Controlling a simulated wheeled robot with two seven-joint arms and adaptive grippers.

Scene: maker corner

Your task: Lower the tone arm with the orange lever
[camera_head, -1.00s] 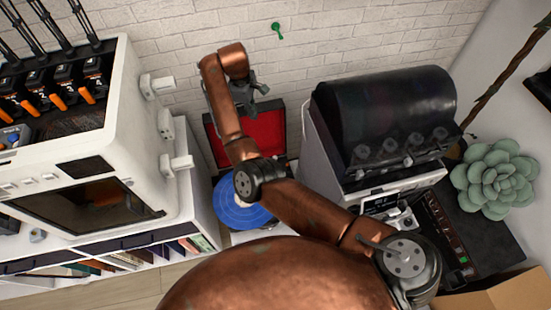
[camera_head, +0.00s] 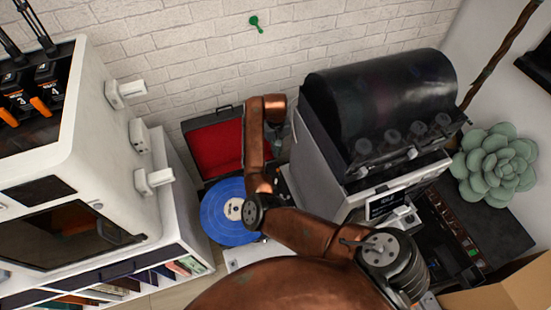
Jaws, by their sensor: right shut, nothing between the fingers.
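A record player in a case with a red-lined lid (camera_head: 214,152) stands open against the brick wall. A blue record (camera_head: 222,212) with a pale centre label lies on it. My right arm crosses over the player's right side. My right gripper (camera_head: 276,146) is shut and empty, beside the right edge of the red lid and partly hidden by my own arm. I cannot make out the tone arm or the orange lever; my right arm covers that side. My left gripper is not in view.
A white cabinet-like machine (camera_head: 110,150) stands close on the left, above a shelf of books. A machine with a dark rounded cover (camera_head: 380,105) stands close on the right. A green succulent (camera_head: 495,165) and a cardboard box (camera_head: 505,295) are further right.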

